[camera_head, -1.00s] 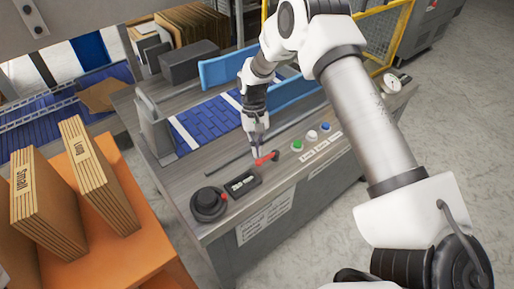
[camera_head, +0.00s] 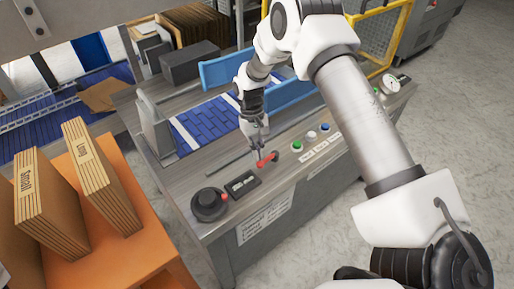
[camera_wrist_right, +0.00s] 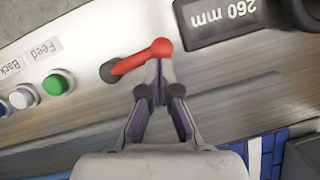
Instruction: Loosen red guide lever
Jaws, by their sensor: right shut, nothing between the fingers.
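The red guide lever (camera_head: 267,159) sits on the front panel of the machine, between the black display and the push buttons. In the right wrist view the red lever (camera_wrist_right: 142,58) runs from a dark pivot to a round red knob. My right gripper (camera_head: 258,146) is above the lever's knob end. In the right wrist view its fingertips (camera_wrist_right: 158,68) are together just below the knob, shut and empty. They look very close to the knob; I cannot tell whether they touch it. My left gripper is not in view.
A black display reading 260 mm (camera_wrist_right: 225,18) and a round black dial (camera_head: 208,204) are beside the lever. Green (camera_head: 297,146), white and blue buttons line the panel. Blue guide rails (camera_head: 228,68) flank the blue conveyor (camera_head: 205,125). An orange stand (camera_head: 140,250) holds cardboard at the left.

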